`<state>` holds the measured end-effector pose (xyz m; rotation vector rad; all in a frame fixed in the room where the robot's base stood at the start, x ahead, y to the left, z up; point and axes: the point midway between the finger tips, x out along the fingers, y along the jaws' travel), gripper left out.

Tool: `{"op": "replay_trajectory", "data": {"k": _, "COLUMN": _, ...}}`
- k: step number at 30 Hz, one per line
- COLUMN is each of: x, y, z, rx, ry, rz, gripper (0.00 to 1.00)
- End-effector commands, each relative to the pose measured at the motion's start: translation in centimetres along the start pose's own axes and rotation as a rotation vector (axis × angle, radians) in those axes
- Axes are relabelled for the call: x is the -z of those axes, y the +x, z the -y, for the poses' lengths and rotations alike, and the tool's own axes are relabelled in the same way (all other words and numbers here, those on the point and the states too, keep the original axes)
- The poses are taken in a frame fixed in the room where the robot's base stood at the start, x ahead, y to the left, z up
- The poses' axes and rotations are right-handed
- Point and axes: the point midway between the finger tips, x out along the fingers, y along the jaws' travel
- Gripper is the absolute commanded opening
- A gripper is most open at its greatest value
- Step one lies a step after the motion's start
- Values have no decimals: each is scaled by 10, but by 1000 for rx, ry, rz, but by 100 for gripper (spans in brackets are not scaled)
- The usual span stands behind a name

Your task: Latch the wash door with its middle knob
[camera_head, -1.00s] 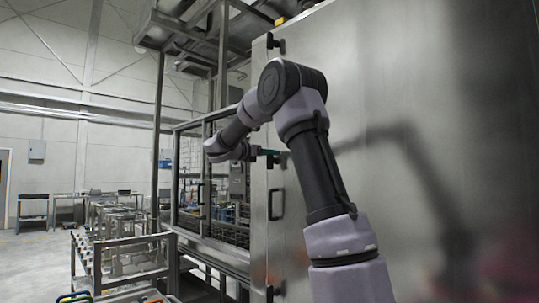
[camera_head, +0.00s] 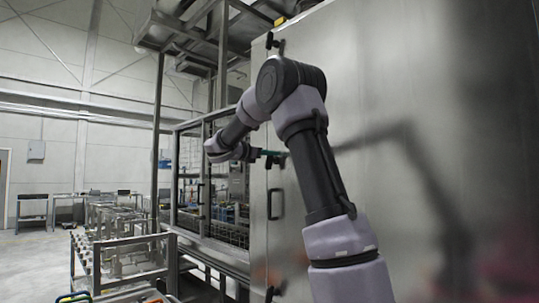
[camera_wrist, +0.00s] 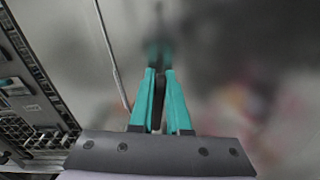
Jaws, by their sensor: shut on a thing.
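The wash door (camera_head: 400,130) is a tall, shiny steel panel filling the right of the head view, and it reflects my arm. Its middle knob (camera_head: 283,160) is small and dark, near the door's left edge, mostly hidden by my gripper (camera_head: 268,153). In the wrist view my gripper (camera_wrist: 160,105) has its teal fingers close together on a narrow dark piece, the knob, in front of the steel. How far the knob is turned cannot be made out.
A top knob (camera_head: 275,42) and a bottom knob (camera_head: 269,293) sit along the same door edge. A dark bar handle (camera_head: 276,204) is just below my gripper. A glazed cabinet (camera_head: 205,200) stands left, with a metal rack (camera_head: 125,258) before it.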

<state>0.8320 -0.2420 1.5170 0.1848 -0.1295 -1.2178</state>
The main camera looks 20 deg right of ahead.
Motion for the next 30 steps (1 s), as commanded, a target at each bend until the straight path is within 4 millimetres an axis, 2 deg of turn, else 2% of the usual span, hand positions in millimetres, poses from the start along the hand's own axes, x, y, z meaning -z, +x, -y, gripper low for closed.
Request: {"op": "replay_trajectory", "data": {"k": 30, "x": 13, "y": 0, "z": 23, "rx": 1, "ry": 956, "rz": 0, "gripper": 0}}
